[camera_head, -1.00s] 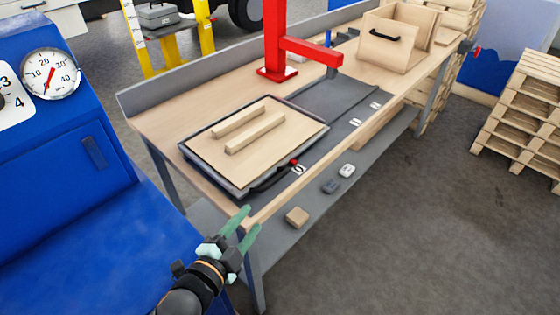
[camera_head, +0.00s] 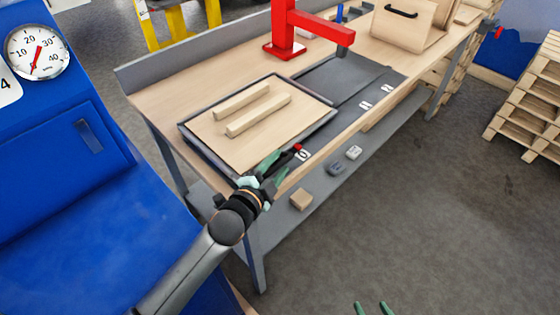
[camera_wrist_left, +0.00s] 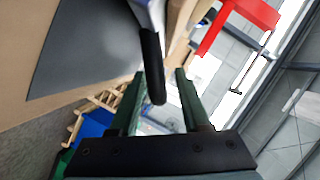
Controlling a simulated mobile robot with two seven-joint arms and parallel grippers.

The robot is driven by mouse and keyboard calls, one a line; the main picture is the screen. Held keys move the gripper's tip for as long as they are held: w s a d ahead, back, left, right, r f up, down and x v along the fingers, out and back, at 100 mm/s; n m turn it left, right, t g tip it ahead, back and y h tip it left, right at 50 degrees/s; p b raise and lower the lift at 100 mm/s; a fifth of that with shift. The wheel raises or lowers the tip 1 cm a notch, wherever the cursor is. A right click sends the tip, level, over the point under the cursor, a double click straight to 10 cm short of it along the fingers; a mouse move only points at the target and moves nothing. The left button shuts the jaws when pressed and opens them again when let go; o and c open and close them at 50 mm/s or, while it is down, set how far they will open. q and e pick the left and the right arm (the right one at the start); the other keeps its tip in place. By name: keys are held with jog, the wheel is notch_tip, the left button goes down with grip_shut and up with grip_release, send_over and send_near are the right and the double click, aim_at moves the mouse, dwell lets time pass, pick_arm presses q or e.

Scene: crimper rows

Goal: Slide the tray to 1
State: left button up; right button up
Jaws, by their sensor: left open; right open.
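The tray (camera_head: 324,122) has a dark rim and carries a wooden board with two wooden bars. It lies at the left end of the dark track (camera_head: 345,82) on the workbench. A red pointer (camera_head: 298,148) on its front is beside the white 0 mark (camera_head: 303,155). Two more white marks (camera_head: 366,105) lie further right, too small to read. My left gripper (camera_head: 268,167) is open at the tray's front handle, hiding much of it. In the left wrist view the black handle (camera_wrist_left: 152,65) reaches between the open fingers. My right gripper (camera_head: 373,308) shows only its green fingertips, apart and empty.
A red post with an arm (camera_head: 285,30) stands behind the track. A wooden box with a black handle (camera_head: 408,25) stands at the bench's far right. Small blocks (camera_head: 301,199) lie on the lower shelf. A blue machine (camera_head: 60,150) is close on the left.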

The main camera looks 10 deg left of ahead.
pick_arm(q)
jog(key=shift+x, duration=0.85)
grip_shut()
dwell(0.9)
